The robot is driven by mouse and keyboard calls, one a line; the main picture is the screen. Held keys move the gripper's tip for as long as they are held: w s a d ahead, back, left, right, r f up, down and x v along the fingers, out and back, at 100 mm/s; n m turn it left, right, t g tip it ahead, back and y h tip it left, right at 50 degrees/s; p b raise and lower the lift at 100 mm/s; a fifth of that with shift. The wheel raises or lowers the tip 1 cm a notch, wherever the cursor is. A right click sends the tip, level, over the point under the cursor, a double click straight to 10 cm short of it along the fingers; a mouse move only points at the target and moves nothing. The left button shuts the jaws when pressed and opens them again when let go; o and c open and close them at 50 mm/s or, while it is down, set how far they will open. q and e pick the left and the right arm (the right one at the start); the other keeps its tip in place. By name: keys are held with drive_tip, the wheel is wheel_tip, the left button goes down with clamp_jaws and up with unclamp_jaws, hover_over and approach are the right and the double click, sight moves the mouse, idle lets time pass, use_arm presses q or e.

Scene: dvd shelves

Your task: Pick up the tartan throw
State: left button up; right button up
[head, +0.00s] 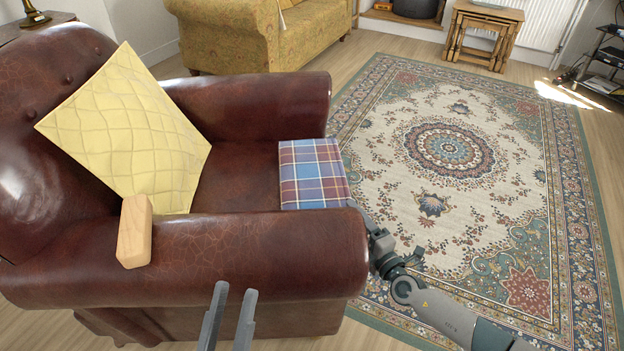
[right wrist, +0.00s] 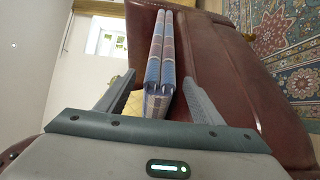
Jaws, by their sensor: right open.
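The tartan throw (head: 313,174), folded and checked in blue, maroon and white, lies at the front edge of the armchair (head: 225,250) seat. In the right wrist view the folded throw (right wrist: 160,62) shows edge-on, its near end between my open right fingers (right wrist: 158,80); I cannot tell whether they touch it. In the head view my right gripper (head: 362,212) is at the throw's near front corner, partly hidden by the chair arm. My left gripper (head: 235,288) is open and empty, in front of the near chair arm.
A yellow quilted cushion (head: 125,130) leans on the chair back. A wooden block (head: 135,232) sits on the near chair arm. A patterned rug (head: 450,190) covers clear floor to the right. A mustard sofa (head: 230,40) and nested tables (head: 484,33) stand behind.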

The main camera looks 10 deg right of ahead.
use_arm(q)
drive_tip(key=shift+s+f, duration=0.15)
drive_tip(key=shift+f, duration=0.1)
use_arm(e)
drive_tip(key=shift+c, duration=0.6)
clamp_jaws()
use_arm(q)
drive_tip(key=shift+r, duration=0.1)
use_arm(e)
drive_tip(key=shift+r, duration=0.1)
drive_tip(key=shift+w+r, duration=0.1)
drive_tip(key=shift+r, duration=0.1)
